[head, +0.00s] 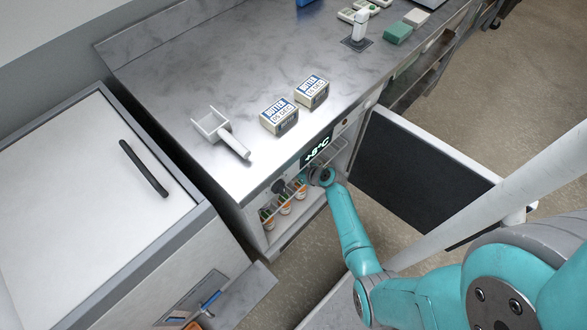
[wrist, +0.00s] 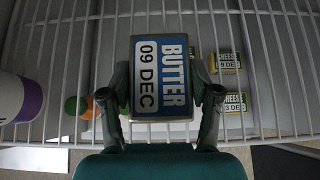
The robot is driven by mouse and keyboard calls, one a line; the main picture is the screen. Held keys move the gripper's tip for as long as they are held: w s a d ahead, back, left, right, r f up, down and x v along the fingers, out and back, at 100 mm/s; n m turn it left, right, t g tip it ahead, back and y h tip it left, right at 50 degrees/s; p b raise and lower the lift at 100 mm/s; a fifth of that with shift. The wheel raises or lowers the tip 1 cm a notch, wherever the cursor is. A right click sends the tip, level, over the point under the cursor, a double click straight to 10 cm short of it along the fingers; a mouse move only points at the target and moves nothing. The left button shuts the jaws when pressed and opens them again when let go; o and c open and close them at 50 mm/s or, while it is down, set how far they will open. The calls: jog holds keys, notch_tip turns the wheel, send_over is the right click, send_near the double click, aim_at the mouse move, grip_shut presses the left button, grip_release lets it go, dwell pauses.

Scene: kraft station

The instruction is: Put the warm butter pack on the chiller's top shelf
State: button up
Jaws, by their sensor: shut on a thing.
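My gripper (wrist: 159,94) is shut on a butter pack (wrist: 161,72) in the wrist view. The pack has a white and blue label reading BUTTER 09 DEC. A white wire shelf (wrist: 68,64) of the chiller lies behind the pack in that view; whether the pack touches it I cannot tell. In the head view my arm reaches into the open chiller (head: 254,228) under the counter, and the gripper and held pack are hidden there. Two other butter packs, one left (head: 279,116) and one right (head: 312,92), stand on the counter; the left reads 05 DEC.
Cheese packs (wrist: 229,97), a white and purple container (wrist: 16,98) and orange and green items (wrist: 76,105) show around the shelf. Bottles (head: 284,206) stand inside the chiller. Its dark-lined door (head: 420,170) is open to the right.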

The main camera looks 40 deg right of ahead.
jog(key=o, duration=1.5)
jog(key=shift+f, duration=0.1)
jog(key=v, duration=1.2)
jog(key=s+a+r+n+h, duration=0.2)
jog(key=s+a+r+n, duration=0.1)
jog(key=s+a+n, duration=1.15)
jog(key=s+a+r+n+t, duration=0.1)
jog(key=s+a+r+n, duration=0.2)
jog(key=s+r+n, duration=0.2)
jog(key=s+a+r+n+t+y, duration=0.1)
jog(key=s+a+r+n, duration=0.1)
jog(key=s+r+n, duration=0.3)
jog(key=s+a+r+n+t, duration=0.2)
jog(key=s+a+r+n, duration=0.1)
jog(key=r+n, duration=0.8)
notch_tip(320, 180, up, 4)
jog(key=shift+s+a+r+y, duration=0.1)
jog(key=shift+s+a+y, duration=0.2)
jog(key=shift+s, duration=0.6)
